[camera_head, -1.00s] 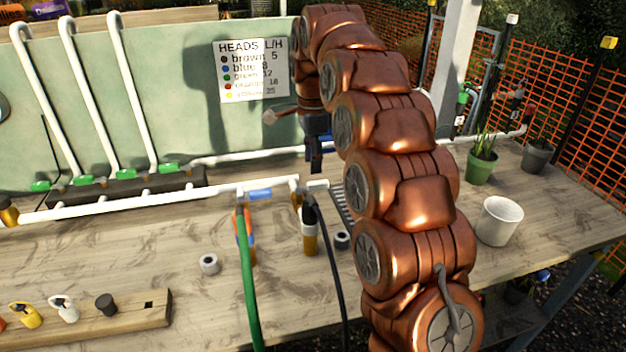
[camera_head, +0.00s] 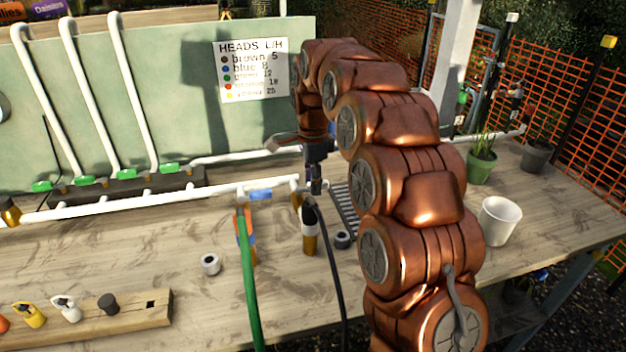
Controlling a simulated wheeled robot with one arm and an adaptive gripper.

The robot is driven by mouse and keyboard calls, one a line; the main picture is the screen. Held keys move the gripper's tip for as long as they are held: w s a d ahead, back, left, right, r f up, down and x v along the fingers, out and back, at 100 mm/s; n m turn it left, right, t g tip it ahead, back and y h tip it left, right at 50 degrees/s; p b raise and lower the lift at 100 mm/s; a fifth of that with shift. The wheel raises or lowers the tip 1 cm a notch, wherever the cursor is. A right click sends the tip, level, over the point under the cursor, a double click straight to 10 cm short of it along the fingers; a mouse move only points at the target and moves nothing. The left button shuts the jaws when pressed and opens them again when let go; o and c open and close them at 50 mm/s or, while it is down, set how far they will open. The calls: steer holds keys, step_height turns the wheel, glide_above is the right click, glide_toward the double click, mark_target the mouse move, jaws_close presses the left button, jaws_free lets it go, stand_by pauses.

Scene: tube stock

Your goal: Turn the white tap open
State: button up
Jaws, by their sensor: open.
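My gripper (camera_head: 315,186) points down at the right end of the white pipe (camera_head: 160,201) that runs along the bench. Its dark fingers are open, but they look narrow from this side. I cannot clearly make out a white tap handle. A white pipe piece (camera_head: 295,184) stands just left of the fingers, and whatever is behind them is hidden. Whether the fingers touch anything is unclear. A blue-handled valve (camera_head: 260,195) sits on the pipe further left. Green-handled valves (camera_head: 168,168) sit on the dark manifold at the back left.
A black hose and a green hose (camera_head: 247,270) run toward me. A brown-and-black bottle-like part (camera_head: 309,232), grey rings (camera_head: 210,264) and a drain grate (camera_head: 345,208) are near the gripper. A white pot (camera_head: 499,221) stands right of my arm. The front-left bench has a wooden rack (camera_head: 130,322).

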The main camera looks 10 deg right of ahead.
steer(key=shift+c, duration=0.4)
jaws_close()
